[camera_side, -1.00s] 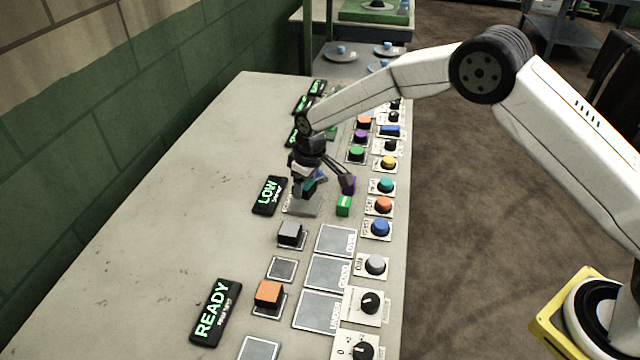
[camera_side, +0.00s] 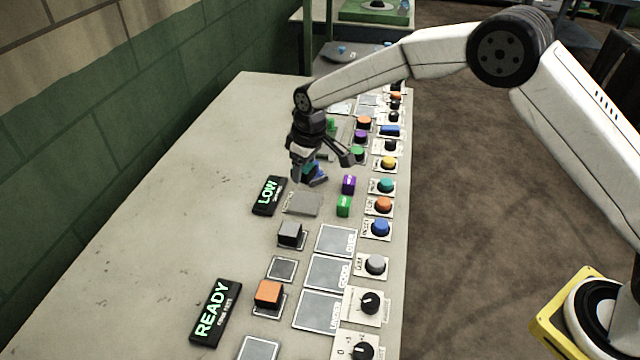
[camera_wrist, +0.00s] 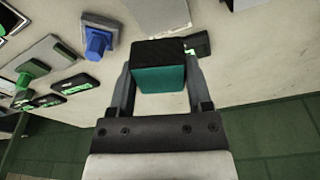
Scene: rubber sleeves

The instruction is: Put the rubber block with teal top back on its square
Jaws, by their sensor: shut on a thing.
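The rubber block with the teal top (camera_wrist: 158,78) is between the two fingers of my gripper (camera_wrist: 160,62) in the wrist view; its sides are black. My gripper is shut on it. In the side view my gripper (camera_side: 320,170) is beyond the grey plate by the LOW display, and only a bit of the teal block (camera_side: 309,169) shows between the fingers. Small outlined squares stand in the near part of the bench: an empty square (camera_side: 282,269) and another at the near edge (camera_side: 258,349). I cannot tell which square belongs to the teal block.
A grey plate (camera_side: 303,204) lies beside the LOW display (camera_side: 269,195). A blue peg (camera_wrist: 97,42) is close to the held block. Grey (camera_side: 290,233) and orange (camera_side: 268,293) blocks sit nearer. The bench's left side is clear.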

